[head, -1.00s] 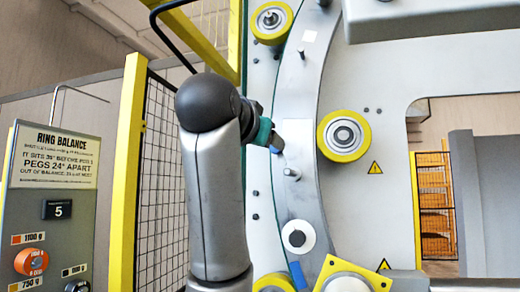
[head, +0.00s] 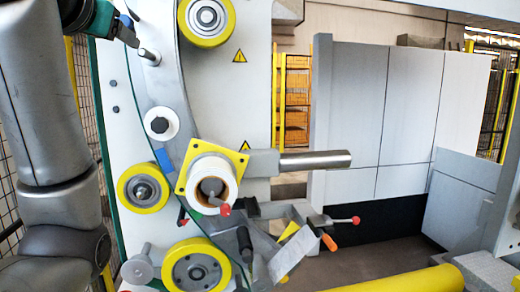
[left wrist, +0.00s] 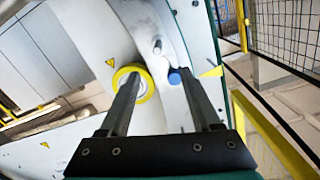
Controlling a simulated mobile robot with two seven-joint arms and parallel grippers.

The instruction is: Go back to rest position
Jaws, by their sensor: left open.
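My left gripper (head: 128,36) is at the top left of the head view, just left of and above a short metal peg (head: 149,56) on the curved grey ring (head: 168,84). The left wrist view shows its two dark fingers (left wrist: 160,76) apart, with nothing held between them. A small blue round piece (left wrist: 175,77) shows beside the right fingertip; I cannot tell whether they touch. The ring's pale surface and a yellow roller (left wrist: 146,84) lie beyond the fingers. My right gripper is in neither view.
Yellow-rimmed rollers (head: 144,188) line the ring. A white spool on a yellow plate (head: 186,180) and a horizontal metal bar (head: 316,160) stand out at the centre. Red-tipped levers (head: 346,220) are below. A mesh fence (left wrist: 288,36) shows in the left wrist view.

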